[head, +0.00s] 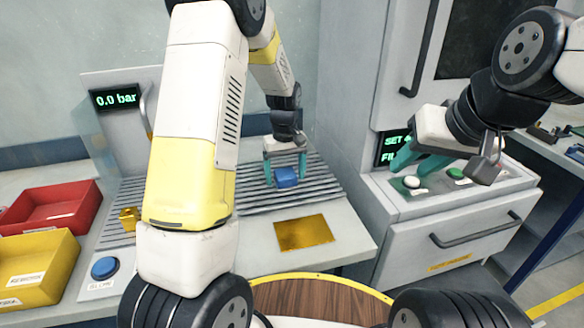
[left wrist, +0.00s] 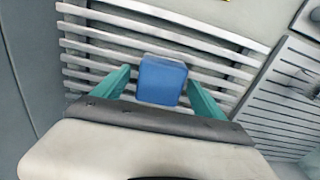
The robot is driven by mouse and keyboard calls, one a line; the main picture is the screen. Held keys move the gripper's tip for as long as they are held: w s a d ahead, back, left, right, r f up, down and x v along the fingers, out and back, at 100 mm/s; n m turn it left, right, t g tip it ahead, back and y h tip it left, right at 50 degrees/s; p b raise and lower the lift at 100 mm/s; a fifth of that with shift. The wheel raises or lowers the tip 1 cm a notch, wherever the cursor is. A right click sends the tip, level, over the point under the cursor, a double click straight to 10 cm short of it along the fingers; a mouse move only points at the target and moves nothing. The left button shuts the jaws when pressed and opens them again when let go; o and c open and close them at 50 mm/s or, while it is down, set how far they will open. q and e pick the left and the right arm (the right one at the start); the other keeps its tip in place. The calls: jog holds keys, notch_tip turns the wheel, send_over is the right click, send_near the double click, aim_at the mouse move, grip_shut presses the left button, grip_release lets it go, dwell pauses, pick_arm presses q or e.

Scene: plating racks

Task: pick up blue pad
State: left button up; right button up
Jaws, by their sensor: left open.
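The blue pad (head: 286,177) is a small blue block on the slatted grey rack, in the middle of the head view. It also shows in the left wrist view (left wrist: 161,80), between the two teal fingers. My left gripper (head: 286,169) is open, with its fingers on either side of the pad and gaps visible beside it. Whether the fingertips reach down to the pad's level is hard to tell. My right gripper (head: 408,163) is at the right, in front of the control panel with the green and white buttons; its jaw opening is not clear.
The slatted rack (head: 322,186) spans the bench. A yellow plate (head: 304,233) lies at the bench front. A yellow block (head: 128,219) and a blue button (head: 105,267) are at left. Red (head: 50,229) and yellow bins (head: 62,290) stand far left. A cabinet (head: 455,250) stands right.

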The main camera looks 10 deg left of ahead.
aim_at(286, 175)
pick_arm(q)
jog(key=shift+f, duration=0.45)
jog(key=shift+c, duration=0.2)
jog(key=c, duration=1.5)
jog(key=shift+o, duration=0.2)
jog(key=shift+r, duration=0.5)
jog(key=r, duration=0.3)
jog(key=shift+s+d, duration=0.2)
jog(key=shift+s, duration=0.1)
jog(key=s+d, duration=0.2)
jog(key=s, duration=0.2)
jog(key=s+d, duration=0.2)
jog(key=s, duration=0.3)
jog(key=s+d+r, duration=0.1)
jog(key=s+d, duration=0.1)
jog(key=s, duration=0.3)
jog(key=shift+s, duration=0.1)
